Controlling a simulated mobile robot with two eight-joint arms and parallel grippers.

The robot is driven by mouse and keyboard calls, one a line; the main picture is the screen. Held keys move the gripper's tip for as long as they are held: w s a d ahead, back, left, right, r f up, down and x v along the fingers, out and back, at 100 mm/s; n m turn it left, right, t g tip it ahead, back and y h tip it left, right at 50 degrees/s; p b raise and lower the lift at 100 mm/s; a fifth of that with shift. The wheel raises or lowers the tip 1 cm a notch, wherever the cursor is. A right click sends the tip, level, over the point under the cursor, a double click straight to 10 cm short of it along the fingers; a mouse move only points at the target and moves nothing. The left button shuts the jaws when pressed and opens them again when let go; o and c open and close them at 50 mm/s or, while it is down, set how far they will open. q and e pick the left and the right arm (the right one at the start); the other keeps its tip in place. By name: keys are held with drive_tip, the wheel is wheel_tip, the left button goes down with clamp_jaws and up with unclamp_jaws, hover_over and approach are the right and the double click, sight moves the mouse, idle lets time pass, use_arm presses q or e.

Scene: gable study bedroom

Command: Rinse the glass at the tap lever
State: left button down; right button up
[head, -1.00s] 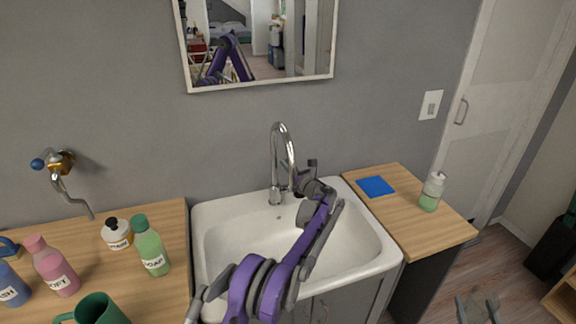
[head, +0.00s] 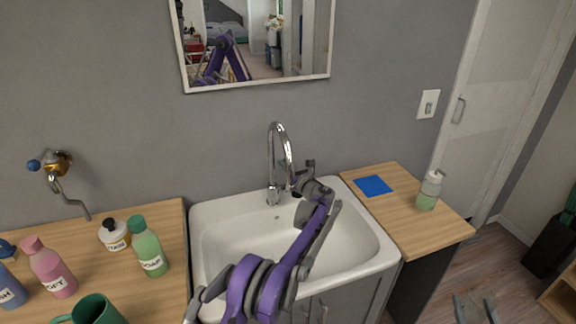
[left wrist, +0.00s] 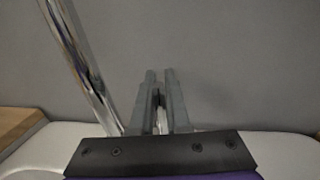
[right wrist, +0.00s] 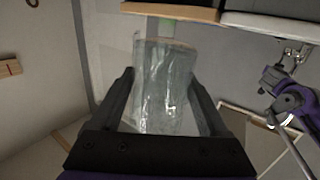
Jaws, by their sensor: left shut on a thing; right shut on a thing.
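The chrome tap (head: 272,165) rises at the back of the white sink, its curved spout over the basin. My left gripper (head: 309,172) is beside the tap on its right, shut on the tap lever (head: 311,162). In the left wrist view, the fingers of my left gripper (left wrist: 161,95) are close together around a small part of the lever, right of the chrome tap (left wrist: 85,70). My right gripper (right wrist: 163,95) is shut on the clear glass (right wrist: 165,88). I see no clear water stream.
The white sink (head: 215,225) stands between two wooden counters. The left counter (head: 110,275) holds several bottles and a green mug (head: 97,309). The right counter (head: 400,205) holds a blue cloth (head: 374,186) and a soap dispenser (head: 429,190). A wall tap (head: 62,165) is at far left.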

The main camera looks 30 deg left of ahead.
sight(467, 318)
drive_tip(key=shift+f, duration=0.45)
drive_tip(key=shift+s+f+b, duration=0.15)
drive_tip(key=shift+f+b, duration=0.1)
drive_tip(key=shift+b, duration=0.2)
use_arm(q)
drive_tip(key=shift+s+d+r+t+y, duration=0.15)
drive_tip(key=shift+s+d+t+y, duration=0.15)
drive_tip(key=shift+s+d+y, duration=0.15)
drive_tip(key=shift+w, duration=0.15)
drive_tip(key=c, duration=0.9)
unclamp_jaws()
drive_tip(key=b+v, duration=0.1)
drive_tip(key=v, duration=1.1)
drive_tip(key=shift+b, duration=0.35)
use_arm(e)
wheel_tip(467, 318, down, 2)
drive_tip(key=shift+s+f, duration=0.1)
drive_tip(key=shift+s, duration=0.05)
